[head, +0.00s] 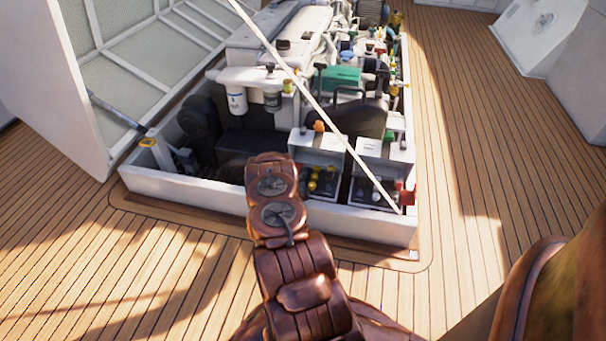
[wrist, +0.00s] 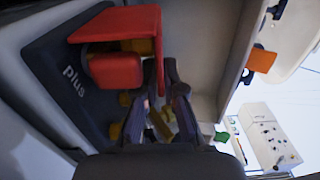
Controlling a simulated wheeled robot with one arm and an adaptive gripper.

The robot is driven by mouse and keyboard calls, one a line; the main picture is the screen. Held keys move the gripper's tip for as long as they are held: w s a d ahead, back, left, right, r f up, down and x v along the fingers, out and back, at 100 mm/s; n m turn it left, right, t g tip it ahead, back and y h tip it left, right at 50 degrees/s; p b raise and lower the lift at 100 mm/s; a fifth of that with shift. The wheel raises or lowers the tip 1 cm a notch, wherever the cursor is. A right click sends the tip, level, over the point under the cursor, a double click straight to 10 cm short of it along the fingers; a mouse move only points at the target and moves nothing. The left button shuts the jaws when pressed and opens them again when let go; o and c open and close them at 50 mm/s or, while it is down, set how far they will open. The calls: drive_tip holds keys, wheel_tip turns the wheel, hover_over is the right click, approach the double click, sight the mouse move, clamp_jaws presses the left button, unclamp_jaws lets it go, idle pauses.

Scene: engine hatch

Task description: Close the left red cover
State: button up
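A red cover (wrist: 118,24) shows at the upper left of the wrist view, with a red block-like part (wrist: 115,70) just below it. The cover stands out at an angle over yellow parts on a dark battery top (wrist: 62,75) marked "plus". My gripper (wrist: 161,68) is just right of the red parts. Its two dark fingers are slightly apart, with nothing clearly held; I cannot tell whether a finger touches the cover. In the head view, my arm hides the gripper and part of the left battery box (head: 318,155). Another red part (head: 408,197) is on the right battery box.
A white hatch rim (head: 200,193) surrounds the engine bay. A thin pale rod (head: 318,103) slants across the opening. The raised hatch lid (head: 130,75) is at left. An orange knob (wrist: 261,60) lies right of my gripper. The wooden deck (head: 470,150) at right is clear.

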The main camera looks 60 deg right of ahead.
drive_tip(key=o, duration=0.4)
drive_tip(key=shift+a, duration=0.15)
drive_tip(key=v, duration=1.1)
drive_tip(key=shift+s+a, duration=0.15)
drive_tip(key=shift+a, duration=0.2)
